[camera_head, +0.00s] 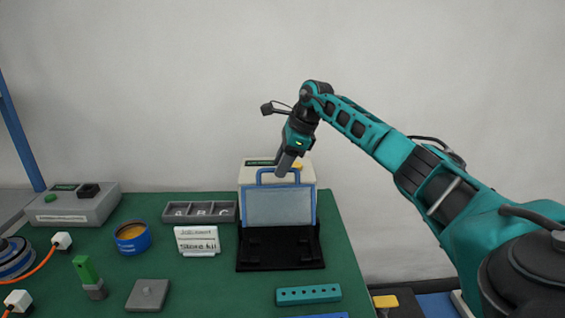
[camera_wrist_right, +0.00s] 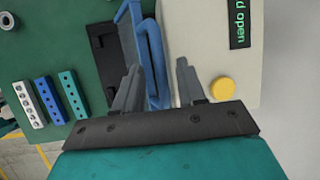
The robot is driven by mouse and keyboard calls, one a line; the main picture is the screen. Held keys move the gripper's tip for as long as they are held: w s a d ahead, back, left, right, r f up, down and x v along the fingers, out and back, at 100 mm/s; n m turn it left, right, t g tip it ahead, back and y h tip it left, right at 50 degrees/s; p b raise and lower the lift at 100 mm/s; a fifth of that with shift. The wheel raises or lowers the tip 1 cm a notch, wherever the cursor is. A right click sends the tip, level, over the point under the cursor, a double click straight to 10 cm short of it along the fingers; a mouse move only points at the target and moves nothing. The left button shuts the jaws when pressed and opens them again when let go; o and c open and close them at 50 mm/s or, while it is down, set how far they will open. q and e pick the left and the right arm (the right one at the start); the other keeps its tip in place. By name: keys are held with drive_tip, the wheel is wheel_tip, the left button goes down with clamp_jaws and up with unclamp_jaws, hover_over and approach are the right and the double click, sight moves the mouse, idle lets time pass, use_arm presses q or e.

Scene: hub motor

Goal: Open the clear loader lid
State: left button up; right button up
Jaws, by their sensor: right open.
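The loader is a cream box (camera_head: 308,178) at the back of the green table, with a black base plate (camera_head: 280,262) in front. Its clear lid (camera_head: 278,207), framed in blue, stands upright before the box, with a blue loop handle on top (camera_head: 278,171). My right gripper (camera_head: 285,168) is at the handle, pointing down. In the right wrist view the gripper (camera_wrist_right: 158,65) is open, and the blue handle (camera_wrist_right: 152,45) shows between its fingers; contact cannot be told. A display (camera_wrist_right: 239,22) there partly reads "d open". My left gripper is not in view.
A yellow button (camera_wrist_right: 222,89) is beside the right finger. A grey A-B-C tray (camera_head: 200,219), a white label card (camera_head: 197,241) and a blue round tub (camera_head: 132,237) stand left of the loader. A teal block with holes (camera_head: 308,295) lies in front.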

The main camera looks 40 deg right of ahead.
clamp_jaws()
idle(0.6)
